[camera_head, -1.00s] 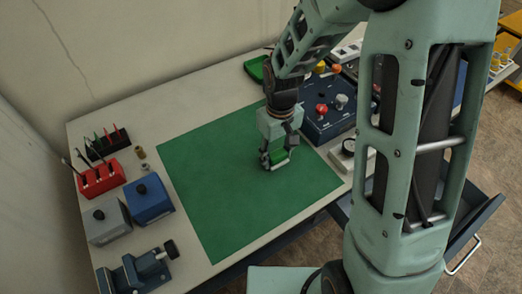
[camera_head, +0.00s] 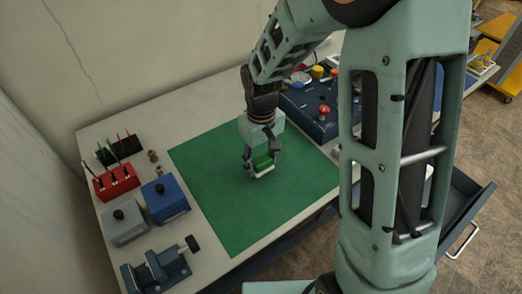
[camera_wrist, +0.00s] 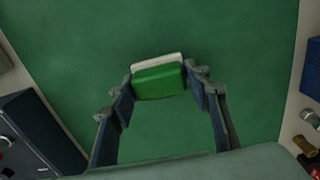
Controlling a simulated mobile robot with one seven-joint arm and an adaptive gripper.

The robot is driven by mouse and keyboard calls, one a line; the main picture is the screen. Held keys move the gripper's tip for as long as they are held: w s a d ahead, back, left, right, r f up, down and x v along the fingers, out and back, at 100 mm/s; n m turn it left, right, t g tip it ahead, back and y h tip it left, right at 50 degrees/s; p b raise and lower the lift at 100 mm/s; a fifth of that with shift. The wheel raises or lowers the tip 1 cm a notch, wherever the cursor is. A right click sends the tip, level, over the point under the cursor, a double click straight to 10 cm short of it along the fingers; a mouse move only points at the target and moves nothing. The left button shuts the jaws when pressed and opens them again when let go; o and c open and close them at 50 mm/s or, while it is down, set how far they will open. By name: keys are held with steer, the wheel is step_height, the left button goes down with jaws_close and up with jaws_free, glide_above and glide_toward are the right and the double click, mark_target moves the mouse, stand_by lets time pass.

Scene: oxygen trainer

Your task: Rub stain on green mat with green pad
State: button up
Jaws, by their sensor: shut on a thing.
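The green mat (camera_head: 215,200) lies flat on the workbench and also fills most of the wrist view (camera_wrist: 60,40). My gripper (camera_head: 260,167) is over the right-hand half of the mat. It is shut on the green pad (camera_head: 263,161), with one finger at each side. In the wrist view the pad (camera_wrist: 158,83) is a green block with a white layer along its far edge. I cannot tell whether the pad touches the mat or is just above it. No stain can be made out on the visible mat; the arm and gripper hide part of it.
Left of the mat stand a red holder (camera_head: 115,183), a blue box (camera_head: 165,199), a grey box (camera_head: 125,224) and a dark blue vise (camera_head: 157,270). A dark blue control panel (camera_head: 310,108) with knobs stands behind right. An open drawer (camera_head: 465,212) juts out at right.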

steer(key=shift+d+r, duration=0.15)
steer(key=shift+r, duration=0.45)
steer(key=shift+s+r+p, duration=0.1)
steer(key=shift+r+p, duration=1.8)
steer(key=shift+r, duration=0.4)
